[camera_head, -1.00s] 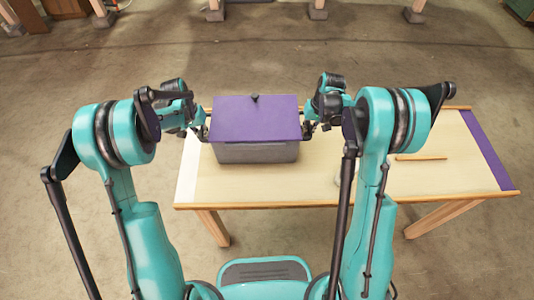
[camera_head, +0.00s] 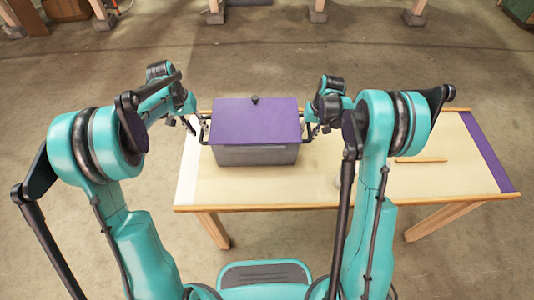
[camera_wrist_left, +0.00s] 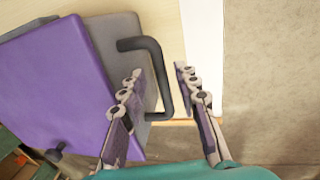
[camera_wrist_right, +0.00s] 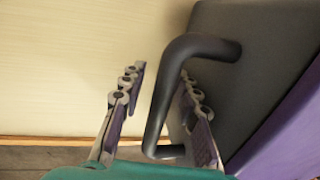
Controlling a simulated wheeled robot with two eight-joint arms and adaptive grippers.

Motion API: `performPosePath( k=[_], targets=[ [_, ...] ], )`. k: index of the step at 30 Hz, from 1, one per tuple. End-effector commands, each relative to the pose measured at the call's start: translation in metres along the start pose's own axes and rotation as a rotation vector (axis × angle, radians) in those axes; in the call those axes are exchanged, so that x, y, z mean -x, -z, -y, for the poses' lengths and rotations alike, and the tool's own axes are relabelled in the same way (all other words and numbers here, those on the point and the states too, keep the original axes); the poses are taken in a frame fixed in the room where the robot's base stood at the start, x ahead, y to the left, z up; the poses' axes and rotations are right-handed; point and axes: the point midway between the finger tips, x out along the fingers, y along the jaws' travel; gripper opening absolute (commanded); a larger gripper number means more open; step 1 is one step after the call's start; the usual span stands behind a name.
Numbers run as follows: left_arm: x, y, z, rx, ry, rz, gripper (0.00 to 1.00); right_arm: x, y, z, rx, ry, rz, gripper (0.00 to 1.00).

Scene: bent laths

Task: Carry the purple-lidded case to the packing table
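The case (camera_head: 255,156) is grey with a flat purple lid (camera_head: 255,120) and a dark lid knob (camera_head: 255,100). It stands level on a pale wooden table (camera_head: 345,185), near the left end. My left gripper (camera_head: 188,124) is at its left side; in the left wrist view its open fingers (camera_wrist_left: 160,72) stand either side of the dark left handle (camera_wrist_left: 160,75), with gaps. My right gripper (camera_head: 319,130) is at the right side; in the right wrist view its open fingers (camera_wrist_right: 162,74) straddle the right handle (camera_wrist_right: 165,95). The far finger is partly hidden behind it.
The table has a white strip (camera_head: 187,175) at its left end and a purple strip (camera_head: 488,150) at its right end. A thin wooden lath (camera_head: 421,159) lies right of the case. Concrete floor surrounds the table; wooden legs stand at the back.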

Motion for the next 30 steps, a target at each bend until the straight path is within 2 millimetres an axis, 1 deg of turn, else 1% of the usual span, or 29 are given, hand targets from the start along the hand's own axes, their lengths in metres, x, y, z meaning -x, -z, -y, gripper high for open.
performPosePath(
  k=[4,7,15,18,21,25,30],
  targets=[
    [0.007,0.0,0.0,0.0,0.0,0.0,0.31,0.005,0.0,0.0,0.0,0.0,0.0,0.31],
    [0.007,0.0,0.0,0.0,0.0,0.0,0.31,0.017,0.0,0.0,-0.001,0.0,0.0,0.31],
    [0.007,0.0,0.0,0.0,0.0,0.0,0.31,0.076,0.0,0.0,-0.001,0.0,0.0,0.31],
    [0.007,0.0,0.0,0.0,0.0,0.0,0.31,0.095,0.0,0.0,-0.001,0.0,0.0,0.31],
    [0.007,0.0,0.0,0.0,0.0,0.0,0.31,0.108,0.0,0.0,-0.001,0.0,0.0,0.31],
    [0.007,0.0,0.0,0.0,0.0,0.0,0.31,0.118,0.0,0.0,0.0,0.0,0.0,0.31],
    [0.007,0.0,0.0,0.0,0.0,0.0,0.31,0.12,0.0,0.0,0.0,0.0,0.0,0.31]
  ],
)
